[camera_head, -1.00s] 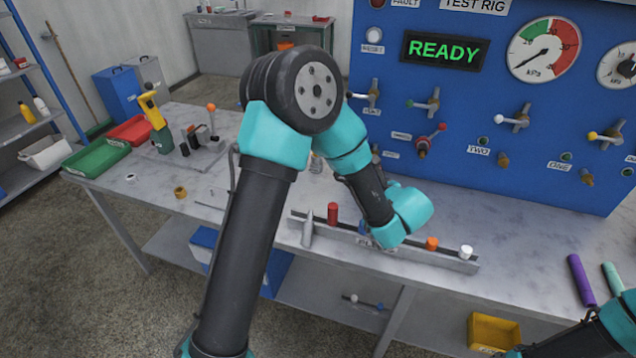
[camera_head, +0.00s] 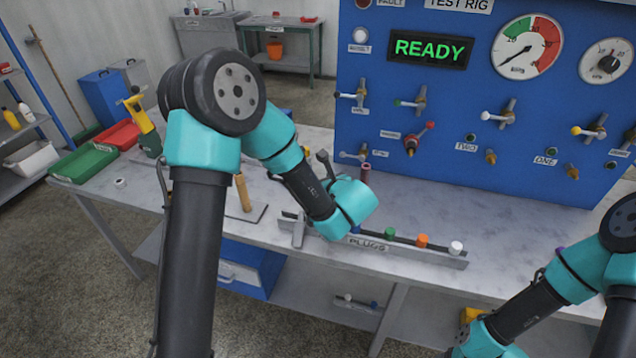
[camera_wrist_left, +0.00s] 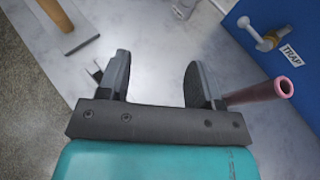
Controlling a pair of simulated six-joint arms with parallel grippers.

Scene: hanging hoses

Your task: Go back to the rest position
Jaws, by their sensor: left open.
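My left gripper (camera_wrist_left: 158,72) is open, with nothing between its fingers in the left wrist view. In the head view, its arm bends over the workbench (camera_head: 405,205), and a dark finger (camera_head: 323,165) shows beyond the wrist. A dull red hose (camera_wrist_left: 262,91) lies just outside the right finger in the left wrist view; part of it is hidden. Its upper end stands behind my left wrist in the head view (camera_head: 366,174). My right arm shows at the lower right; its gripper is out of view.
The grey plug rack (camera_head: 400,250) holds several coloured plugs along the bench front. The blue test panel (camera_head: 480,110) with valves stands behind. Green (camera_head: 85,163) and red (camera_head: 118,136) trays sit at the left. A brown upright post (camera_head: 243,192) stands near my left arm.

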